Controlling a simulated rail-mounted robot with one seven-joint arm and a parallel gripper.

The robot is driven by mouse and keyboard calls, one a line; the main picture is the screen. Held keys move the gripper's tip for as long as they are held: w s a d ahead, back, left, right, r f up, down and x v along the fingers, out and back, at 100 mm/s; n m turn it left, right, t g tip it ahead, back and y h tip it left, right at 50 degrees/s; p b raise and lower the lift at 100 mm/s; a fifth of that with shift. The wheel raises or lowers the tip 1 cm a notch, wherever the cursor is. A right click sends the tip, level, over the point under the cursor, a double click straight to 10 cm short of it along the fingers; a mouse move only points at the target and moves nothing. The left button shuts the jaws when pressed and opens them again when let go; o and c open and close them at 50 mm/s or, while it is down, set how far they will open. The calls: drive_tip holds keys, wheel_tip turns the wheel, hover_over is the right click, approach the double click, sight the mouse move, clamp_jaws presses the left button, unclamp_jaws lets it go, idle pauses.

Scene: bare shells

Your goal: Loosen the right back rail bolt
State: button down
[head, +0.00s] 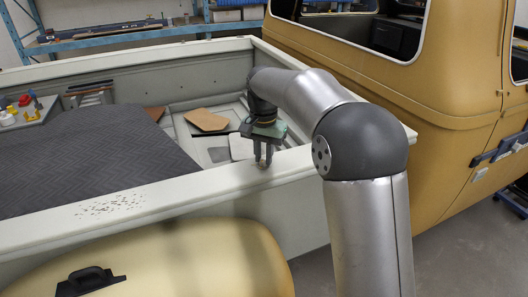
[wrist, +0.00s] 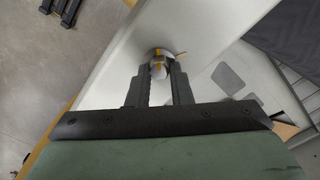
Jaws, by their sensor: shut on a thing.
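My gripper (head: 264,155) points down at the top of the near bed rail (head: 200,187) of the pale truck bed, toward its cab end. In the wrist view my gripper (wrist: 159,72) is shut on a rail bolt (wrist: 158,68). The bolt shows a round silver head with a yellow mark, and sits in a round spot on the pale rail (wrist: 120,60). The fingers hide its sides. In the head view the bolt is very small between the fingertips.
A dark ribbed mat (head: 90,155) covers much of the bed. Tan panels (head: 206,120) lie farther inside. The yellow cab (head: 430,110) stands to the right. A black handle (head: 90,280) lies on the yellow fender.

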sight(263, 159)
drive_tip(key=n, duration=0.5)
drive_tip(key=shift+a+p, duration=0.1)
drive_tip(key=shift+p, duration=0.3)
idle(0.4)
drive_tip(key=c, duration=1.3)
unclamp_jaws()
drive_tip(key=shift+r, duration=0.1)
wheel_tip(263, 159, up, 17)
drive_tip(key=shift+r, duration=0.15)
